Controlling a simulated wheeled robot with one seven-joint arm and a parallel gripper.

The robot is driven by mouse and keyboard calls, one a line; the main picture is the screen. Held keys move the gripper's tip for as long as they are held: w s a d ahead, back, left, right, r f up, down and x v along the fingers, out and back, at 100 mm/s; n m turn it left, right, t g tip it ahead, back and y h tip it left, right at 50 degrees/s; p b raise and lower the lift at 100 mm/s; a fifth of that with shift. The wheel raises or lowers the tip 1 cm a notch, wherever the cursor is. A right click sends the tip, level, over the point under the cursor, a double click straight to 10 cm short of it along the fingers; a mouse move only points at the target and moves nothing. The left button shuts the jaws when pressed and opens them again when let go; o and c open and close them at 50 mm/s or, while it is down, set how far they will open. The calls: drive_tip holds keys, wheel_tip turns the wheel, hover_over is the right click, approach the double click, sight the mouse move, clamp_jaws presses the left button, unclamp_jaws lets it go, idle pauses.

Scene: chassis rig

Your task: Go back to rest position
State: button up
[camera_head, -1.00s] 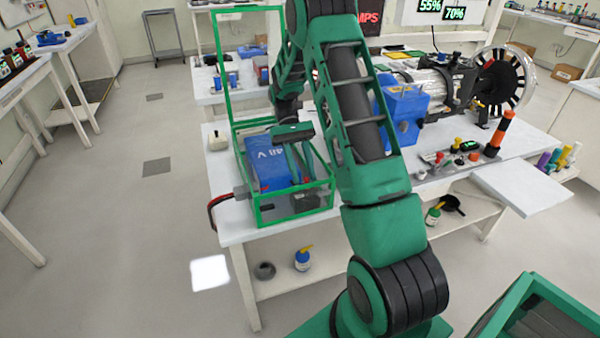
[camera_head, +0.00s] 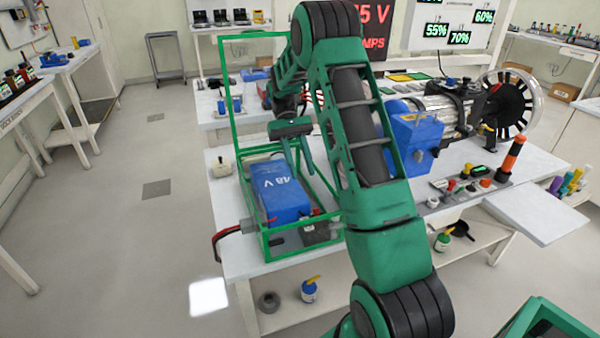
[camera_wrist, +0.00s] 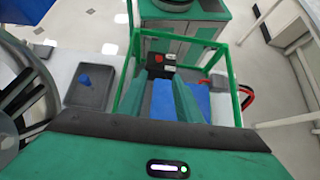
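My gripper (camera_head: 306,150) hangs over the back part of the green frame box on the bench, above the blue 48 V battery. In the wrist view my gripper (camera_wrist: 188,100) has two green fingers spread apart with nothing between them. The blue battery (camera_head: 281,194) lies inside the green frame (camera_head: 243,200), and part of it shows below the fingers in the wrist view (camera_wrist: 168,104). The fingers are apart from the battery as far as I can tell. My arm covers the middle of the bench.
The white bench (camera_head: 228,212) holds the frame, a blue motor housing (camera_head: 416,135), a dark wheel (camera_head: 508,100) and a control panel with an orange-black beacon (camera_head: 511,158). Red and black cables (camera_head: 226,236) stick out at the frame's left. The floor at left is clear.

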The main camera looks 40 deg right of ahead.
drive_tip(key=shift+d, duration=0.15)
idle(0.3)
drive_tip(key=s+a+r+m+t+h, duration=0.1)
drive_tip(key=s+r+t, duration=0.3)
drive_tip(key=s, duration=0.7)
drive_tip(key=s+a+r+m+t+h, duration=0.1)
drive_tip(key=s+r+m+t, duration=0.2)
drive_tip(key=s, duration=0.7)
drive_tip(key=s+a+f+t, duration=0.1)
drive_tip(key=s+t, duration=0.1)
drive_tip(key=s, duration=0.6)
drive_tip(key=shift+a+f+n+t, duration=0.15)
drive_tip(key=shift+f+n+t, duration=0.15)
drive_tip(key=shift+f+t, duration=0.1)
drive_tip(key=shift+w+f+h, duration=0.2)
drive_tip(key=shift+w+h, duration=0.1)
drive_tip(key=shift+w, duration=0.3)
